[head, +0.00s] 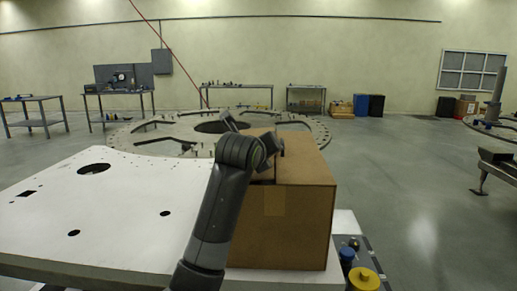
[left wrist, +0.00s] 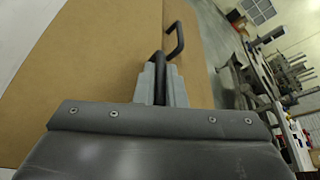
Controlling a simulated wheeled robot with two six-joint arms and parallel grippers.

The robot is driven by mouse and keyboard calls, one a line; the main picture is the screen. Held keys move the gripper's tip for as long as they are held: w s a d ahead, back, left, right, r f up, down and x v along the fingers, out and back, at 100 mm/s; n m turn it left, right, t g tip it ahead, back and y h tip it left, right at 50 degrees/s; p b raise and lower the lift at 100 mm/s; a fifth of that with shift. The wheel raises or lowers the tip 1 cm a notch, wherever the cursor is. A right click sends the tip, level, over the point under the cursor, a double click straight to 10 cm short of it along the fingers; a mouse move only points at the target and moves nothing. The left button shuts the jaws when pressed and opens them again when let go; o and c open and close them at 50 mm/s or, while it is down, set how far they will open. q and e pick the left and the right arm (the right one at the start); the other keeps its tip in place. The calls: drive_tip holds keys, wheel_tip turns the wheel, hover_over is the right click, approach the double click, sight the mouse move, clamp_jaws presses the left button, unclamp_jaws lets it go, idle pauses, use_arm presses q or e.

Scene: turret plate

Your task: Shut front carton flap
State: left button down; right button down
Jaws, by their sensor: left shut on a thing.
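A brown cardboard carton (head: 300,225) stands on the white plate in the head view, with a small tape-like patch on its front face. My left gripper (head: 270,152) is at the carton's top, partly hidden by its own wrist. In the left wrist view my left gripper (left wrist: 160,82) is shut on a dark bar over the brown cardboard (left wrist: 100,70). A dark handle (left wrist: 178,38) stands up just beyond the fingers. My arm covers part of the carton's top, so I cannot tell the front flap's exact angle. My right gripper is not in view.
The carton stands on a white plate (head: 125,215) with holes. A yellow knob (head: 364,279) and a blue knob (head: 347,255) are beside the plate at lower right. A large ring-shaped plate (head: 305,122) is behind the carton. Open floor (head: 415,200) lies to the right.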

use_arm(q)
drive_tip(key=shift+d+f+m+y+b, duration=0.3)
drive_tip(key=shift+f+m, duration=0.2)
drive_tip(key=shift+f, duration=0.15)
drive_tip(key=c, duration=1.5)
unclamp_jaws()
drive_tip(key=shift+f, duration=0.1)
drive_tip(key=shift+s, duration=0.1)
drive_tip(key=b+v, duration=0.4)
drive_tip(key=v, duration=1.3)
drive_tip(key=shift+r, duration=0.25)
